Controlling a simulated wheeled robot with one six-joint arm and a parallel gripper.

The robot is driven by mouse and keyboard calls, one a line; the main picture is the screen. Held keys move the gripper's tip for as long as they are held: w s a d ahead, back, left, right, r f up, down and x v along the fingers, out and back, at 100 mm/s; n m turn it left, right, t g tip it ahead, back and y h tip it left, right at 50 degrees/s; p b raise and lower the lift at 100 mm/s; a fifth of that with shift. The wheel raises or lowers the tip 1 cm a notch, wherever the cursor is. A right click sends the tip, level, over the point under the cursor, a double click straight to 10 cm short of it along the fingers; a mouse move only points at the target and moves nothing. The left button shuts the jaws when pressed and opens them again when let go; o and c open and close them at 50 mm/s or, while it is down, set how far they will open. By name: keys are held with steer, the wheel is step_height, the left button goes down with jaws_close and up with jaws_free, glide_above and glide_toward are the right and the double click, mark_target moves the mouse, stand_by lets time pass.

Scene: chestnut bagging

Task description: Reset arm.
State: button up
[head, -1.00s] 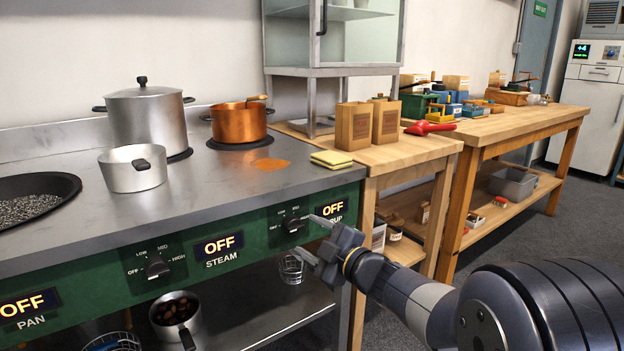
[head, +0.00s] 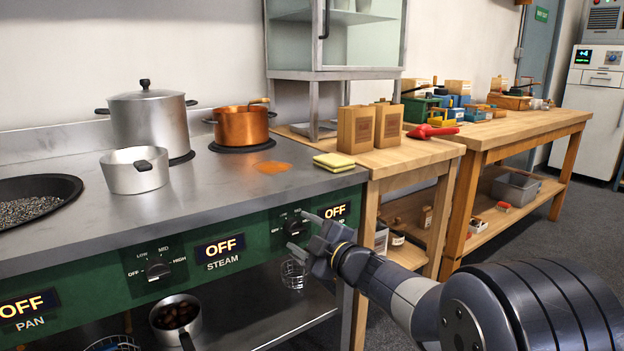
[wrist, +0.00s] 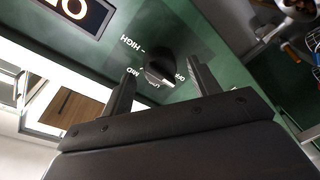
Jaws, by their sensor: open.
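My gripper (head: 302,233) is at the front of the stove's green control panel, by the right-hand knob (head: 293,222) beside the syrup display (head: 336,211), which reads OFF and is partly hidden. In the wrist view my gripper (wrist: 160,92) is open, with its two fingers apart and the black knob (wrist: 161,68) between and beyond their tips. I cannot tell whether a finger touches the knob. Nothing is held.
The stove top (head: 235,185) carries a steel pot, a small pan (head: 135,172) and a copper pot (head: 241,124). A steam knob (head: 157,268) is to the left. A wooden table (head: 400,160) with paper bags stands right. The open floor is beyond.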

steer(key=p+v, duration=0.3)
steer(key=v, duration=0.7)
steer(key=b+x, duration=0.3)
steer(key=x, duration=0.8)
steer(key=shift+a+f+b, duration=0.1)
steer(key=shift+b, duration=0.3)
steer(key=shift+s+m+p, duration=0.1)
steer(key=shift+m+p, duration=0.25)
steer(key=shift+m, duration=0.85)
steer(key=m, duration=0.3)
steer(key=shift+t, duration=0.3)
steer(key=m+t, duration=0.1)
steer(key=m, duration=0.6)
steer(key=shift+p, duration=0.4)
steer(key=m, duration=0.3)
steer(key=m+h+p, duration=0.1)
steer(key=m, duration=0.3)
steer(key=shift+s+t, duration=0.1)
steer(key=shift+t, duration=0.3)
steer(key=m+p, duration=0.1)
steer(key=m, duration=0.2)
steer(key=m+h+p, duration=0.1)
steer(key=m, duration=0.2)
steer(key=shift+m+t, duration=0.3)
steer(key=shift+m, duration=0.1)
